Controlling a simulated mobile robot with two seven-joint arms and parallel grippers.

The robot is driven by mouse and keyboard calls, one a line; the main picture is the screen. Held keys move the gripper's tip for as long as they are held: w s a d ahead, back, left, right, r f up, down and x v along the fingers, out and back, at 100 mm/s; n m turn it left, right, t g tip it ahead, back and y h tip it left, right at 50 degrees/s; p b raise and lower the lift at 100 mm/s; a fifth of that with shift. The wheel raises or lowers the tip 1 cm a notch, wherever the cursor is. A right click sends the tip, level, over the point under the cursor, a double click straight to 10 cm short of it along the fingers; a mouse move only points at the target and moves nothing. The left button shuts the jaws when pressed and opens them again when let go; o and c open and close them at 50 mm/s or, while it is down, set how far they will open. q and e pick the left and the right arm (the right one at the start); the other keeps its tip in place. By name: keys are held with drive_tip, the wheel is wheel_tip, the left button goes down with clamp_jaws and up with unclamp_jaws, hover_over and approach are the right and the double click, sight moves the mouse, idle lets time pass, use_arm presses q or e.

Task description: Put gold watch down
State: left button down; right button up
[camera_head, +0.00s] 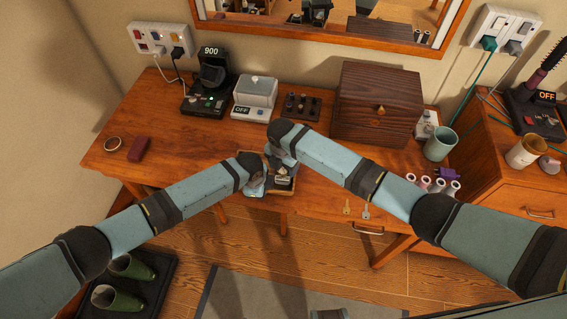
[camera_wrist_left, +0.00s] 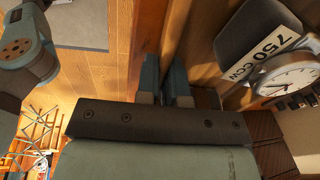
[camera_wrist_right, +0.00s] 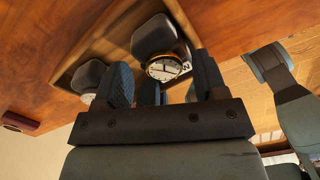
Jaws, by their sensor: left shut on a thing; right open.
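The watch (camera_wrist_right: 164,68) has a pale round dial and a gold-toned rim. It is on a dark cushion in a shallow wooden tray (camera_wrist_right: 101,42). The arms partly hide the tray in the head view.
Behind the tray stand a black watch stand (camera_head: 207,88) reading 900, a grey-white device (camera_head: 254,95) and a dark wooden box (camera_head: 376,103). A red case (camera_head: 138,149) lies left. A cup (camera_head: 439,143), spools and keys are right. The table's left middle is clear.

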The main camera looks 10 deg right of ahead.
sight(283, 169)
drive_tip(key=shift+r, duration=0.1)
wheel_tip(283, 169, up, 12)
drive_tip(key=shift+s+a, duration=0.15)
drive_tip(key=shift+s, duration=0.15)
idle(0.3)
use_arm(q)
drive_tip(key=c, duration=1.2)
unclamp_jaws()
drive_tip(key=shift+o, duration=0.2)
